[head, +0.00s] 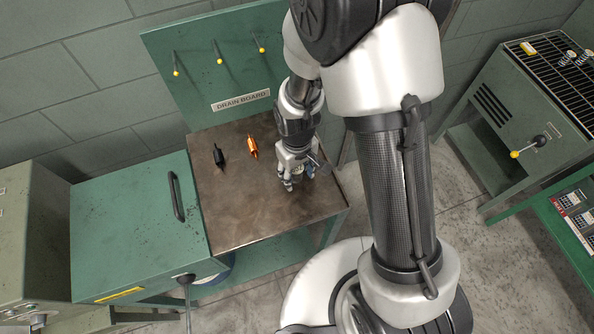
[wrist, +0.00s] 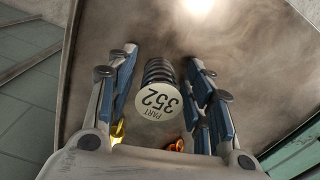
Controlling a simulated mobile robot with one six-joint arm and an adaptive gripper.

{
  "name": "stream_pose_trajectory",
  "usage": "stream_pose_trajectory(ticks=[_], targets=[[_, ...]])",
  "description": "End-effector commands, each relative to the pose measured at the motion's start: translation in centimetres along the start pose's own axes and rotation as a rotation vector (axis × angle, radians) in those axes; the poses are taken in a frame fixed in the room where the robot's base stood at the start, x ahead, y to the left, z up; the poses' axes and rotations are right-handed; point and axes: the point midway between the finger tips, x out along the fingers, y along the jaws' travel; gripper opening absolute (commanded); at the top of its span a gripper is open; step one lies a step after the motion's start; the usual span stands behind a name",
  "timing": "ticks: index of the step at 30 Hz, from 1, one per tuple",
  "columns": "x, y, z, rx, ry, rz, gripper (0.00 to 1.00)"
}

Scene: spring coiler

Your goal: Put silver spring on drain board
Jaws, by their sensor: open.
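The green panel labelled DRAIN BOARD (head: 285,95) stands upright at the back of the metal table in the head view. It carries three yellow-tipped pegs, all bare. My gripper (head: 289,184) is low over the right part of the table. In the wrist view my gripper (wrist: 163,95) is open, its blue-padded fingers on either side of a grey coiled spring (wrist: 158,70). The spring's round white end reads PART 352. Gaps show between it and both fingers. In the head view the gripper mostly hides this spring.
A black spring (head: 218,156) and a copper spring (head: 253,148) lie on the brown tabletop (head: 245,215), left of my gripper. A green lidded box (head: 135,220) adjoins the table on the left. A green bench with a black grate (head: 560,75) stands at the right. The front tabletop is clear.

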Motion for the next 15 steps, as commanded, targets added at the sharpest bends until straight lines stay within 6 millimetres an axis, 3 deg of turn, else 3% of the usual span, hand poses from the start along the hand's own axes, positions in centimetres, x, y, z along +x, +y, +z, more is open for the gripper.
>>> stream_pose_trajectory(ticks=[10,15], targets=[[-0.5,0.0,0.0,0.000,0.000,0.000,0.48],[-3.4,0.0,-0.1,0.000,0.005,0.001,0.48]])
